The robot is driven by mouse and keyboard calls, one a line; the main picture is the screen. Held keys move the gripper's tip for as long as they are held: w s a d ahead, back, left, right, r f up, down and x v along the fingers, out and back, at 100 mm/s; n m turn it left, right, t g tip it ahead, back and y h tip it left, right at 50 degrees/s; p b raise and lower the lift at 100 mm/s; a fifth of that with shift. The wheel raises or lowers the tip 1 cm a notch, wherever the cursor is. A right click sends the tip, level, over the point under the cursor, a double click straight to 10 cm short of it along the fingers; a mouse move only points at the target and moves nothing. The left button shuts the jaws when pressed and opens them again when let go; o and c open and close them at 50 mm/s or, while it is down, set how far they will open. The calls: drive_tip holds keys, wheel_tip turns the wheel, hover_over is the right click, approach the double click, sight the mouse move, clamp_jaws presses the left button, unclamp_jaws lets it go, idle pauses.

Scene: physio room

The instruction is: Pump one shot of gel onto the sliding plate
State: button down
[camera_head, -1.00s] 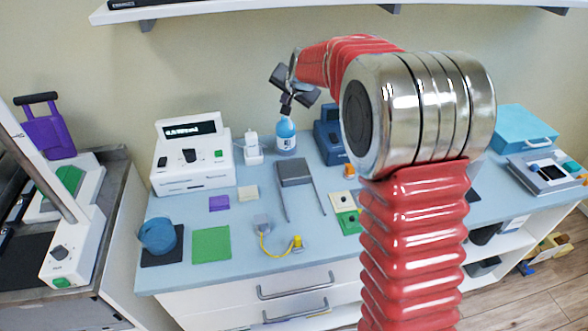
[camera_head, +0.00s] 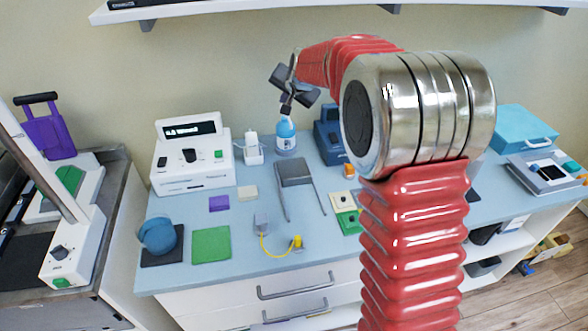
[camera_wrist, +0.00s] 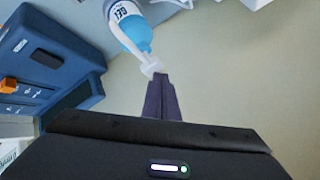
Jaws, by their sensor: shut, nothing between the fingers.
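The gel bottle (camera_head: 286,142), blue with a white label, stands at the back of the light blue worktop near the wall. Its white pump head (camera_wrist: 150,66) shows in the wrist view, above the bottle's blue shoulder (camera_wrist: 138,34). My gripper (camera_head: 287,106) is shut and empty, pointing down over the bottle top. In the wrist view its dark fingertips (camera_wrist: 161,80) are together, right at the pump head; whether they touch it I cannot tell. The sliding plate (camera_head: 294,172), grey, lies at the back end of two thin rails, in front of the bottle.
A white device (camera_head: 190,172) and a white charger-like unit (camera_head: 253,150) stand left of the bottle. A dark blue device (camera_head: 329,143) stands close on its right. A white shelf (camera_head: 250,8) hangs above. A connector with a yellow cable (camera_head: 263,246) lies near the front edge.

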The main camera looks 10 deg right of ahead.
drive_tip(key=shift+f, duration=0.6)
idle(0.4)
drive_tip(key=shift+r, duration=3.65)
